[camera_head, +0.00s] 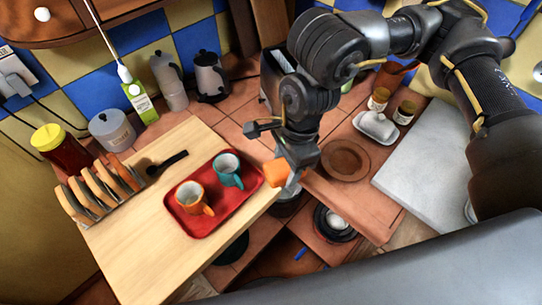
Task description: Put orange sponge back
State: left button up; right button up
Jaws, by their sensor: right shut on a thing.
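The orange sponge (276,171) is held in the jaws of my right gripper (287,177), just off the right end of the red tray (236,205). The gripper is shut on it and partly hides it. From this angle I cannot tell how high the sponge is above the counter. My left gripper is not in view.
An orange mug (193,198) and a teal mug (228,171) stand on the red tray, on a wooden board (130,240). A toast rack (98,190) stands at left.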

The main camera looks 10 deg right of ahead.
jog(key=shift+w, duration=0.3)
jog(key=w+f+p, duration=0.3)
jog(key=w, duration=0.4)
send_over(271, 157)
jog(key=f, duration=0.6)
jog(key=shift+d+f, duration=0.2)
jog(key=shift+f, duration=0.05)
jog(key=shift+f+p, duration=0.85)
jog(key=shift+f, duration=0.7)
jog(key=shift+w+f, duration=0.1)
jog(key=shift+f, duration=0.15)
